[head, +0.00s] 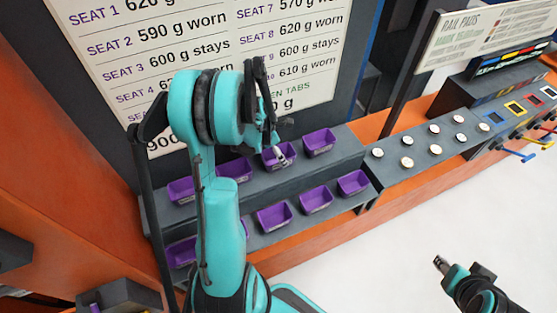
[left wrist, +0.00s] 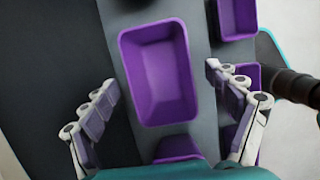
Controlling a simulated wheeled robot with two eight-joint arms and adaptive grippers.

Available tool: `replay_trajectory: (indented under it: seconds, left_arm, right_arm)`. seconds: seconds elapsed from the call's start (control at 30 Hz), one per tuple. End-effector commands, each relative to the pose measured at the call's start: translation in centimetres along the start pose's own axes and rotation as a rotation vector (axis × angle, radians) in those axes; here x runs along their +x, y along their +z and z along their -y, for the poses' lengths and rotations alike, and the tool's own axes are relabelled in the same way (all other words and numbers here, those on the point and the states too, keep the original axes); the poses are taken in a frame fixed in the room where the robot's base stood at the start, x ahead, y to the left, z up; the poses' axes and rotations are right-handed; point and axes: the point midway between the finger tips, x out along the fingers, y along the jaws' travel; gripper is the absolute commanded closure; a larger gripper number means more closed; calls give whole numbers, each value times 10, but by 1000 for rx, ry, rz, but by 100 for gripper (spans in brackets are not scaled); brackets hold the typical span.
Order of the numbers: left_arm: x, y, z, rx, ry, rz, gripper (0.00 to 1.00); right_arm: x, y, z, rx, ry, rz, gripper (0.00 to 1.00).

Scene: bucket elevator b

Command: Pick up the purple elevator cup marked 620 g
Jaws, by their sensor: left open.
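Several purple cups stand in two rows on a dark stepped rack. My left gripper (head: 281,155) is above a cup in the upper row (head: 270,160). In the left wrist view, that gripper (left wrist: 161,78) is open, with its fingers apart on either side of a purple cup (left wrist: 158,75). The cup appears empty and upright, and I see no finger touching it. The marks on the cups are too small to read, so I cannot tell which is 620 g. My right gripper (head: 440,263) is at the lower right, away from the rack; its jaws are unclear.
A sign board (head: 300,75) with seat weights stands behind the rack, partly hidden by my left arm. Neighbouring cups (head: 319,142) sit close by. To the right, a dark ledge (head: 390,170) holds several pale round pieces. White floor is clear in front.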

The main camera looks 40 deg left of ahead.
Motion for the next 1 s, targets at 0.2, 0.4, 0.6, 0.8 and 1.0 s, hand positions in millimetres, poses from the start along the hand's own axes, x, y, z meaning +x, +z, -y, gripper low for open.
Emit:
replay_trajectory:
  seconds: [0.2,0.4,0.6,0.8,1.0]
  left_arm:
    - [3,-1,0,0,0,0,12]
    - [4,-1,0,0,0,0,12]
    - [4,-1,0,0,0,0,12]
    - [4,-1,0,0,0,0,43]
    - [4,-1,0,0,0,0,96]
  right_arm:
    - [3,2,0,0,0,0,60]
    - [6,4,0,0,0,0,60]
    - [5,4,0,0,0,0,60]
    - [5,4,0,0,0,0,60]
    - [5,4,0,0,0,0,60]
